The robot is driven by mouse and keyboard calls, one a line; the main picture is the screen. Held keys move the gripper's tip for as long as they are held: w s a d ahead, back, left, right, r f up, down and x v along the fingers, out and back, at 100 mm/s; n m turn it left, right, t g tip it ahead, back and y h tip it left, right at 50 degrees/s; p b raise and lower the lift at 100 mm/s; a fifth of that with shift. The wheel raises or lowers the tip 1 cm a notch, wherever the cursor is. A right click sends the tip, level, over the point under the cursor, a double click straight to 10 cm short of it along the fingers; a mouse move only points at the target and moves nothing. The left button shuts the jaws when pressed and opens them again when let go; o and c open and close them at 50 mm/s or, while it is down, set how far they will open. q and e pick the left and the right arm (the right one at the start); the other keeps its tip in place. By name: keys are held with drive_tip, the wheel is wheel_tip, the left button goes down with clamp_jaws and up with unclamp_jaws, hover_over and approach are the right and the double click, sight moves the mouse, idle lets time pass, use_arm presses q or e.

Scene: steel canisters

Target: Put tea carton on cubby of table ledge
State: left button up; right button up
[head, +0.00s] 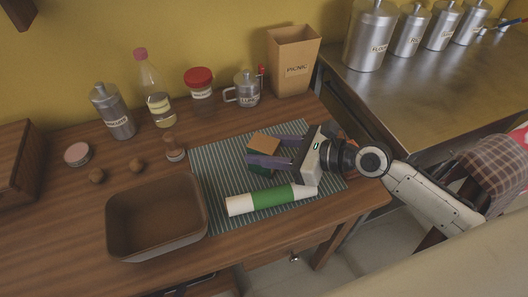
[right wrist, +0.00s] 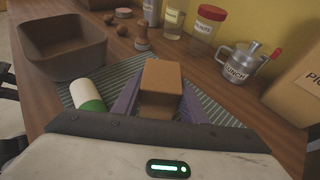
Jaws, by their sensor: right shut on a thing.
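The tea carton (head: 263,144) appears to be the small box with an orange-brown top and a bit of dark green low on its side. It is at the middle of the striped mat (head: 215,185). My right gripper (head: 268,153) has its purple fingers shut on the carton, one on each side. In the right wrist view the carton (right wrist: 161,84) sits between the two fingers. I cannot tell whether it touches the mat. A wooden box-like unit (head: 18,160) stands at the left end of the table; its opening is hidden. My left gripper is out of view.
A green and white cylinder (head: 270,198) lies just in front of my right gripper. A brown bin (head: 155,222) stands left of the mat. A canister (head: 113,112), bottle (head: 154,95), red-lidded jar (head: 200,90), mug (head: 243,90) and paper bag (head: 291,62) line the back.

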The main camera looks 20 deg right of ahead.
drive_tip(key=shift+f, duration=0.1)
drive_tip(key=o, duration=1.1)
drive_tip(key=shift+f, duration=0.1)
drive_tip(key=shift+c, duration=0.2)
